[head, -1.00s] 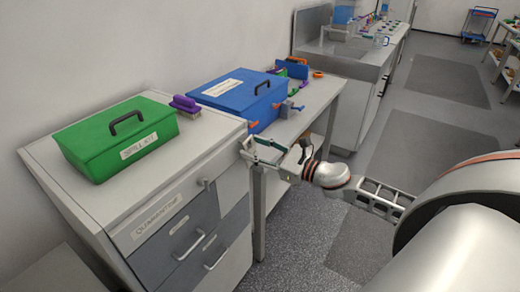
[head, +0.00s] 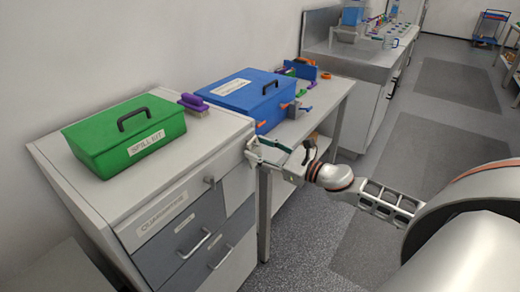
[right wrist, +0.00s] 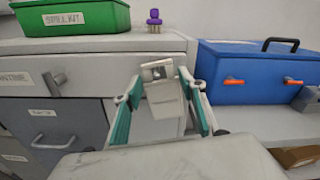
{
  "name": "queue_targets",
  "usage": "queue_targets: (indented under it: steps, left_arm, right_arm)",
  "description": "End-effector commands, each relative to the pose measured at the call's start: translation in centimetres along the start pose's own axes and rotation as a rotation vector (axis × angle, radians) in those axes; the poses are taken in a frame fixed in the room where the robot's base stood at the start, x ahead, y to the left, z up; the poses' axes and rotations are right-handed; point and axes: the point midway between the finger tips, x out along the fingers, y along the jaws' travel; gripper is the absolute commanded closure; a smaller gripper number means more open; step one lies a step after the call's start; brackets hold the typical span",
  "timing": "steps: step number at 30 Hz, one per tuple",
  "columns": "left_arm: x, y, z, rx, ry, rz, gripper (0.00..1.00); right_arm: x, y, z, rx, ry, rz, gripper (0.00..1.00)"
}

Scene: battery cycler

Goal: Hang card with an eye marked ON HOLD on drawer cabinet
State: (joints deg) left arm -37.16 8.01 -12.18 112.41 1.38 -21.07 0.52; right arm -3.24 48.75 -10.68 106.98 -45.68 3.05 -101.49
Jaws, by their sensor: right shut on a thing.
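The drawer cabinet (head: 206,222) stands at the left in the head view, with a white top and grey drawers; its front also shows in the right wrist view (right wrist: 88,72). My right gripper (head: 253,150) is at the cabinet's upper right front corner. In the right wrist view its green-padded fingers (right wrist: 162,88) are closed on a small pale piece (right wrist: 164,94) with a dark slot at its top, apparently the card with the eye. No ON HOLD marking is readable. I cannot tell whether the piece touches the cabinet. My left gripper is out of view.
A green spill kit box (head: 128,140) and a purple-handled brush (head: 194,103) sit on the cabinet top. A blue box (head: 245,98) with orange latches stands on the bench to the right. The grey floor right of the bench is open.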

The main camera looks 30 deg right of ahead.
Motion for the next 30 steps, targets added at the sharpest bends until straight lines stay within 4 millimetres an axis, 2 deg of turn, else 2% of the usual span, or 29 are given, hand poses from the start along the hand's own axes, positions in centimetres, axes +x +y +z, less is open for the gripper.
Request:
queue_targets:
  steps: [1, 3, 17, 23, 30]
  left_arm:
    - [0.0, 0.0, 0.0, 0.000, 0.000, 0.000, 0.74]
    - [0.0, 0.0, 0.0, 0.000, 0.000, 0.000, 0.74]
    - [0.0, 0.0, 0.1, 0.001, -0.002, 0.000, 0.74]
    - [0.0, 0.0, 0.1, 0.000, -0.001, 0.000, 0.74]
    - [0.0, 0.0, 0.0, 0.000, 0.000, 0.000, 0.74]
  right_arm:
    - [0.0, 0.0, 0.0, 0.000, 0.000, 0.000, 0.54]
    - [0.0, 0.0, 0.0, 0.000, 0.000, 0.000, 0.40]
    - [-0.6, 0.1, -0.1, 0.002, 0.001, 0.000, 0.40]
    - [-2.9, 0.1, -0.2, 0.002, 0.003, 0.000, 0.40]
    - [-6.5, 0.1, -0.2, 0.002, 0.003, 0.000, 0.40]
